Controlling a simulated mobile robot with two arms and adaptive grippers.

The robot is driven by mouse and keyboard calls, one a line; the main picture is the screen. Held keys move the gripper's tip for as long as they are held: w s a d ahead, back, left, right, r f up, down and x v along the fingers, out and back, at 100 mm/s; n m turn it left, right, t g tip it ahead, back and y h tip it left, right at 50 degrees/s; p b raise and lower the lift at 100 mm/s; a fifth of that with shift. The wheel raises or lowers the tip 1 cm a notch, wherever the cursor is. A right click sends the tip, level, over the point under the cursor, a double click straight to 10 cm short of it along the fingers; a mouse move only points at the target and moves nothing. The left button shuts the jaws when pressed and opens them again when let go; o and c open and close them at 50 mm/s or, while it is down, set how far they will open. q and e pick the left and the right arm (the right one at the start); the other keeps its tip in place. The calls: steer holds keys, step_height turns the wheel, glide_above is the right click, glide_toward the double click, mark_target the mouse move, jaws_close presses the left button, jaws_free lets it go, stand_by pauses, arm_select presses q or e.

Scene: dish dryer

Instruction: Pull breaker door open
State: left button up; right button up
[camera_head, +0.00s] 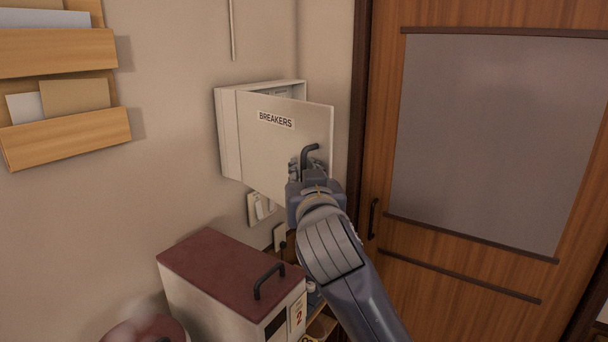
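The white breaker box (228,130) is mounted on the beige wall in the head view. Its door (262,152), labelled BREAKERS, stands partly open, with its right edge swung out from the box and a gap along the top right. A dark hooked handle (311,149) sits near the door's right edge. My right gripper (307,168) is at this handle, in front of the door. The fingers are small and partly hidden, so their grip on the handle is unclear. My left gripper does not show.
A white box with a dark red lid (225,255) and black handle stands below the breaker box. A wooden door (384,160) with a grey panel is at the right. Wooden wall racks (60,140) holding papers hang at the left. A switch plate (258,207) is under the breaker box.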

steer(key=s, duration=1.2)
steer(key=shift+d, duration=0.45)
